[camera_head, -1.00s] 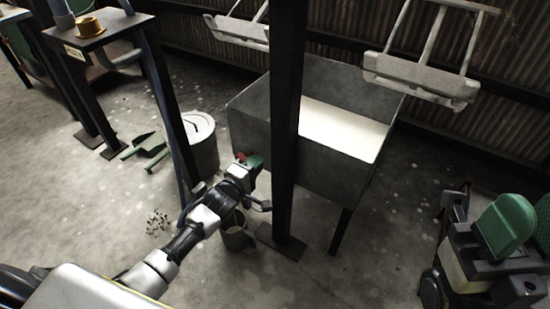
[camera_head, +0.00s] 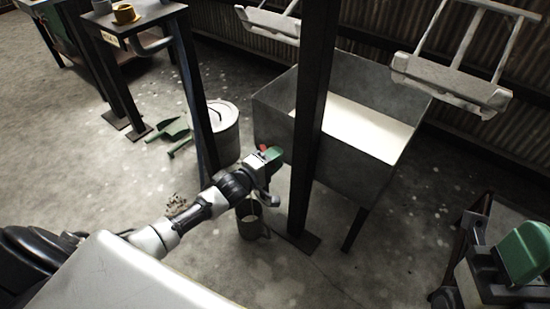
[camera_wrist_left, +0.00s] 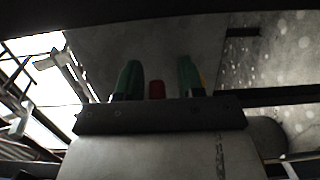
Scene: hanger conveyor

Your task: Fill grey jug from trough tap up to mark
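The grey trough (camera_head: 365,152) stands on legs with a pale surface inside. A small red part (camera_head: 264,149), perhaps the tap's handle, shows at its near left corner. My left gripper (camera_head: 273,157) is there; in the left wrist view its green-tipped fingers (camera_wrist_left: 158,82) are apart. The red part (camera_wrist_left: 156,90) shows between them, with gaps on both sides. A grey jug (camera_head: 249,227) with a side handle is upright below my gripper; whether it hangs or stands on the floor is unclear. Its mark and water level cannot be made out. My right gripper is out of view.
A dark post (camera_head: 311,125) rises close right of my gripper. A lidded grey bin (camera_head: 222,130) and a green dustpan (camera_head: 172,130) are at left. White hangers (camera_head: 452,82) hang above the trough. A green-topped machine (camera_head: 524,252) is at lower right.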

